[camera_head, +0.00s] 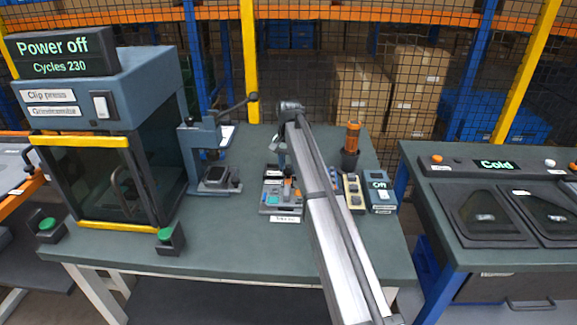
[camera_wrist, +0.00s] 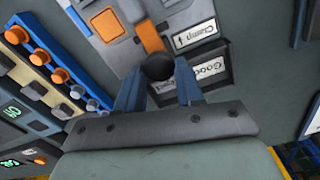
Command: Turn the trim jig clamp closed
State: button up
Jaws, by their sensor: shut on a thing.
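The trim jig (camera_head: 270,197) sits on the green bench, just left of my arm in the head view. In the wrist view the jig's grey plate (camera_wrist: 190,15) shows at the top, with an orange clamp lever (camera_wrist: 149,34) ending in a round black knob (camera_wrist: 158,67). My gripper (camera_wrist: 157,84) has its two blue fingers on either side of the knob and is shut on it. A "Clamp" label (camera_wrist: 195,33) with an arrow lies right of the lever. My arm hides part of the jig's right side in the head view.
A small press (camera_head: 205,150) and the clip press (camera_head: 105,90) stand left. Bare bench lies in front.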

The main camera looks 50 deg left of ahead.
aim_at(289, 169)
dwell(0.4)
jog(key=o, duration=1)
jog(key=shift+o, duration=0.2)
notch_tip(289, 169, up, 14)
jog(key=shift+f, duration=0.15)
dwell(0.3)
